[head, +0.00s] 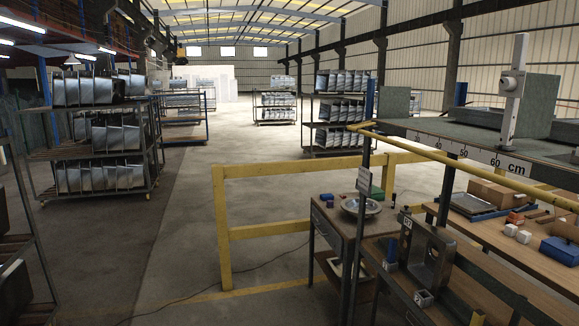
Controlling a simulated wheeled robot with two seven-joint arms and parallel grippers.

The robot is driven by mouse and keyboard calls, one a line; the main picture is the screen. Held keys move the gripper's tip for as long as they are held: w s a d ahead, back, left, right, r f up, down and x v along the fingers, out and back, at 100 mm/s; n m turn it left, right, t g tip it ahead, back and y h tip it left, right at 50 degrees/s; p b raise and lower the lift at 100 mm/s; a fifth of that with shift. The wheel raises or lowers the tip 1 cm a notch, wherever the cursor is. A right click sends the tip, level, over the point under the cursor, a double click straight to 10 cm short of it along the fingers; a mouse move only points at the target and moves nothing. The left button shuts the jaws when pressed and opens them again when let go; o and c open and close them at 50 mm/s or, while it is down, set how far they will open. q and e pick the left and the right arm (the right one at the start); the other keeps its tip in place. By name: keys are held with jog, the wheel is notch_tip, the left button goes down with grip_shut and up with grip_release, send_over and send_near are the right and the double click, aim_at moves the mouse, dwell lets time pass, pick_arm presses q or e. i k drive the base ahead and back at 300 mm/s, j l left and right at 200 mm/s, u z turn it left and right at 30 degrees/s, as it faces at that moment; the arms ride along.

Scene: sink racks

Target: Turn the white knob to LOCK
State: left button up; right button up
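A white upright post (516,90) stands on the grey-topped bench at the upper right. A white block on it carries a small round white knob (507,84) on its left side. The knob is small in the picture, and I cannot read any LOCK mark or tell which way it is turned. Neither of my grippers shows in the head view.
The bench front has a scale strip (470,153) marked in cm. A yellow rail (290,166) stands left of the benches. A workbench (336,222) holds a metal bowl (361,207). Loaded racks (100,148) stand at left. The middle floor (215,165) is clear.

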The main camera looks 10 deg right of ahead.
aim_at(505, 83)
jog(key=z, duration=1.45)
